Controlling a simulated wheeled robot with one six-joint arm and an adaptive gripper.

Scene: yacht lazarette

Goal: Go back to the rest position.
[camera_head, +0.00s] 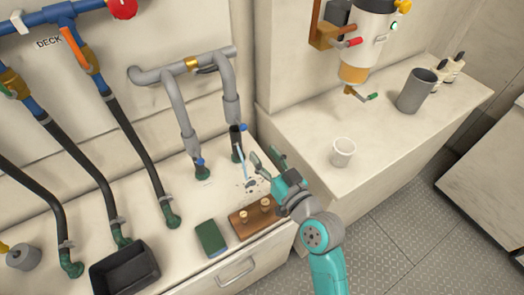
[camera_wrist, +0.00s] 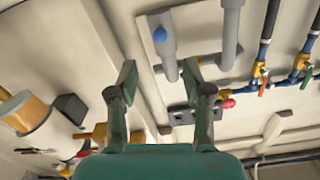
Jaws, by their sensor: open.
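My gripper (camera_head: 267,161) is at the end of my teal arm, over the counter near the wall corner in the head view. Its two fingers are apart, with nothing seen between them. In the wrist view the fingers (camera_wrist: 158,72) are also spread and empty, with the wall pipes beyond them.
A brown wooden block with two pegs (camera_head: 243,228), a green pad (camera_head: 211,238) and a black bin (camera_head: 125,272) are on the left counter (camera_head: 185,250). A pale blue streak (camera_head: 245,165) hangs by a grey pipe (camera_head: 231,95). A white cup (camera_head: 342,152) and grey tumbler (camera_head: 415,91) stand right.

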